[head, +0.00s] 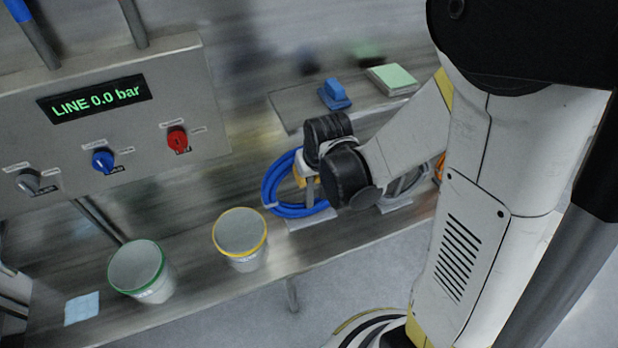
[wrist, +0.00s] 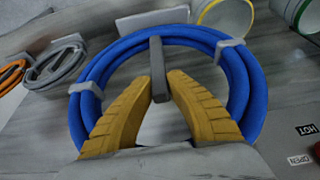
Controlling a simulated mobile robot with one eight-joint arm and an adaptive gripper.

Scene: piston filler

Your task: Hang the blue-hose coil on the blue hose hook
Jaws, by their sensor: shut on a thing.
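The blue-hose coil (head: 272,188) shows in the head view at the middle of the steel bench, partly hidden behind my arm. In the wrist view the coil (wrist: 253,88) is a ring of several blue turns bound by grey clips. My gripper (wrist: 159,88) has its yellow fingers inside the ring, shut on the upright grey grip piece (wrist: 157,65) of the coil. In the head view my gripper (head: 306,186) is mostly hidden by my wrist. I cannot tell whether the coil still touches the bench. I make out no blue hose hook.
A grey coil (wrist: 62,64) and an orange coil (wrist: 12,72) lie beside it. A yellow-rimmed bucket (head: 240,240) and a green-rimmed bucket (head: 140,270) stand on the bench. A control panel (head: 110,120) with knobs is at left. A shelf (head: 290,105) holds a blue item and a green-topped pad.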

